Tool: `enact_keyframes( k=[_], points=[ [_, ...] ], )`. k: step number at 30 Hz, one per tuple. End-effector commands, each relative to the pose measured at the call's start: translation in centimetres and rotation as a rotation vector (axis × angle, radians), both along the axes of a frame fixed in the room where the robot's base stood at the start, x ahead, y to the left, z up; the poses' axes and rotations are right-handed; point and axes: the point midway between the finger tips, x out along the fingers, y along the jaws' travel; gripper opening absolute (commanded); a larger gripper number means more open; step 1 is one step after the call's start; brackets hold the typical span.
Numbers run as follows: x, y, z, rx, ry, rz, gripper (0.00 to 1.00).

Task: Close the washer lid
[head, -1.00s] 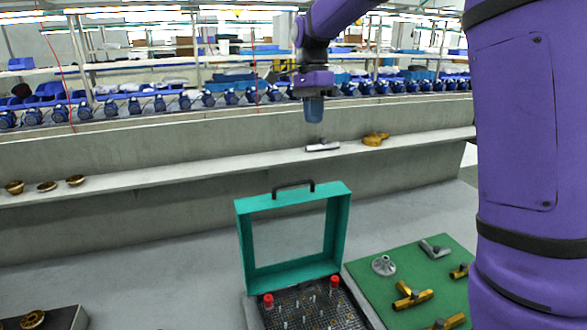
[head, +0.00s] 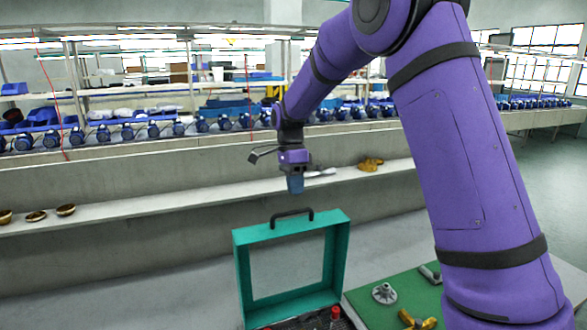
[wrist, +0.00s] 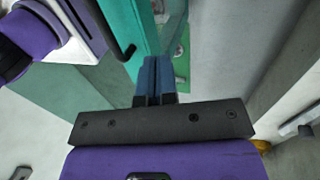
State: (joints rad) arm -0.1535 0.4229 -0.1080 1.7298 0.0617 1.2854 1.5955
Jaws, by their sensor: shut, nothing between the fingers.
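The washer lid (head: 240,268) is a teal frame with an open window and a black handle (head: 291,213) on its top edge. It stands raised, roughly upright, at the back of the washer, whose dark basket (head: 312,322) shows at the bottom of the head view. My gripper (head: 295,185) has blue fingers pointing down and is shut and empty. In the head view it appears just above the lid's top edge, near the handle. In the wrist view the shut fingers (wrist: 156,78) appear beside the teal lid (wrist: 124,28) and the black handle (wrist: 124,44). I cannot tell if they touch it.
A green mat (head: 375,312) with metal and brass fittings lies right of the washer. A grey ledge (head: 150,202) behind holds brass parts (head: 66,210). Farther back is a bench with a row of blue pumps (head: 178,128). The floor left of the washer looks clear.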

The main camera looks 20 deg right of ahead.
Motion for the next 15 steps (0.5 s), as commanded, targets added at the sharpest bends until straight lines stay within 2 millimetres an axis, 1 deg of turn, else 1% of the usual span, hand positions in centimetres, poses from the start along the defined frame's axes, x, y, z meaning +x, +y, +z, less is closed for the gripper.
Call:
enact_keyframes(
  k=[1,2,6,9,15],
  points=[
    [-0.3,0.0,-0.9,0.0,0.003,0.0,0.0],
    [-0.7,0.0,-1.0,0.0,0.002,0.0,0.0],
    [-2.7,0.0,-1.3,0.0,0.0,0.0,0.0],
    [-3.5,0.0,-1.5,0.0,0.0,0.0,0.0],
    [-4.2,0.0,-1.6,0.0,0.0,0.0,0.0]
  ],
)
